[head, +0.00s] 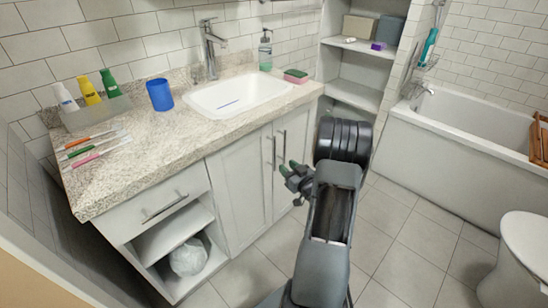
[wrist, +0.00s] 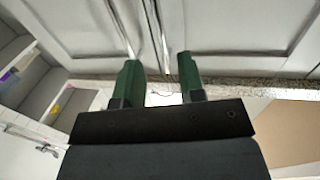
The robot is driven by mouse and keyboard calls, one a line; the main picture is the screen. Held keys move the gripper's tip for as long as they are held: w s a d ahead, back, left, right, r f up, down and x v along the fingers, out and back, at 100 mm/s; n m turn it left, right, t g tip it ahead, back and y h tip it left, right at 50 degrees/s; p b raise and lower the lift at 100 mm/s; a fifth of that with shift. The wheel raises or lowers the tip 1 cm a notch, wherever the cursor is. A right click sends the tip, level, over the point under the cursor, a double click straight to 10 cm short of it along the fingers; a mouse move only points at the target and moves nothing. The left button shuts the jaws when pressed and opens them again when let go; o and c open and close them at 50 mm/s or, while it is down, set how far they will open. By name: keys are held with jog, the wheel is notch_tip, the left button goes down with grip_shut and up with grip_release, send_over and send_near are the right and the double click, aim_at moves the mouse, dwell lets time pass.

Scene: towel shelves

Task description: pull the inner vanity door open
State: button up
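The white vanity has two side-by-side doors that look shut, a left door (head: 239,193) and a right door (head: 291,168). Each has an upright bar handle near the middle seam: the left handle (head: 273,153) and the right handle (head: 284,147). My gripper (head: 294,178) is in front of the right door in the head view. In the wrist view my gripper (wrist: 157,70) has two green fingers spread apart with nothing between them. The two handles show beyond the fingertips, one (wrist: 157,30) in line with the gap. Contact cannot be told.
The granite countertop (head: 130,178) overhangs the doors and holds a sink (head: 238,95), a blue cup (head: 160,95), bottles and toothbrushes. A drawer and open shelves are at left. Open shelving (head: 355,93) and a bathtub (head: 440,160) are at right. Tiled floor (head: 400,235) is clear.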

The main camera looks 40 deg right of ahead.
jog(key=b, duration=0.1)
send_over(274, 166)
jog(key=shift+w+d, duration=0.2)
grip_shut()
dwell(0.4)
